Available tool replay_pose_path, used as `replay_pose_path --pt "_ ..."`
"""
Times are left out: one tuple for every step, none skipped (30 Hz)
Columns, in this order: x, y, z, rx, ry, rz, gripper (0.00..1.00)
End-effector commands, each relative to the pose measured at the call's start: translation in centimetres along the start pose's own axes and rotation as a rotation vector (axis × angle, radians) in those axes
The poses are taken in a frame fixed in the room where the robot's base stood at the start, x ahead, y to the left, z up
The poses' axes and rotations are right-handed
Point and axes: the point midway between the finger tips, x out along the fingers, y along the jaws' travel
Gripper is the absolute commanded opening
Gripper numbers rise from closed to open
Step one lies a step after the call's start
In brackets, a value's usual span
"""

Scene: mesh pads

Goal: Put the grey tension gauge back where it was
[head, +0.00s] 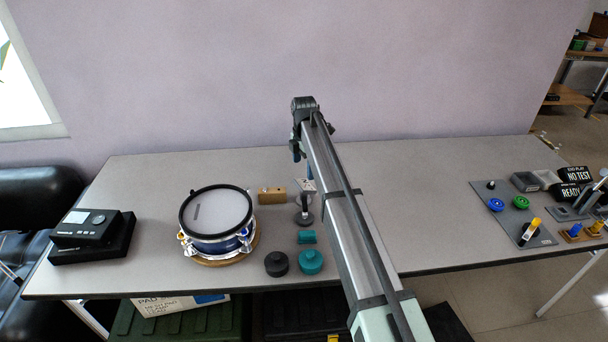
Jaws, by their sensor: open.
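A small grey thing with a dark round foot (304,212), which looks like the tension gauge, stands on the table right of the drum (217,215). My arm partly crowds it on the right. My gripper (297,153) hangs at the far end of the arm, beyond the gauge and toward the wall. It is open and apart from the gauge. Its fingertips are small and partly hidden by the arm. The mesh-headed drum sits on a round wooden base. I cannot tell from this view where the gauge stood before.
A wooden block (271,195) and a small printed card (306,185) lie near the gauge. Teal (311,262) and black knobbed pieces (276,263) stand in front. A black module (88,229) is at left; a grey mat (513,212) with tools is at right.

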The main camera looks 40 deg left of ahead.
Motion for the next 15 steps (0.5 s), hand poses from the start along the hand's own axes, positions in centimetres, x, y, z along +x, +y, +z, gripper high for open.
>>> replay_pose_path --pt "-0.5 0.1 0.0 0.000 0.000 0.001 1.00" --pt "-0.8 0.1 0.0 0.000 0.000 0.001 1.00" --pt "-1.1 0.0 0.0 0.000 0.000 0.001 1.00" --pt "-1.2 0.0 0.0 0.000 0.000 0.001 1.00" --pt "-1.4 0.0 0.0 0.000 0.000 0.001 1.00" --pt "-1.6 0.0 0.0 0.000 0.000 0.001 1.00" --pt "-1.6 0.0 0.0 0.000 0.000 0.001 1.00" --pt "-1.7 0.0 0.0 0.000 0.000 0.000 1.00" --pt "-1.8 0.0 0.0 0.000 0.000 0.000 1.00" --pt "-1.8 0.0 0.0 0.000 0.000 0.000 1.00" --pt "-1.8 0.0 0.0 0.000 0.000 0.000 1.00" --pt "-1.8 0.0 0.0 0.000 0.000 0.000 1.00" --pt "-1.8 0.0 0.0 0.000 0.000 0.000 1.00" --pt "-1.7 0.0 0.0 0.000 0.000 0.000 1.00" --pt "-1.7 0.0 0.0 0.000 0.000 0.000 1.00"
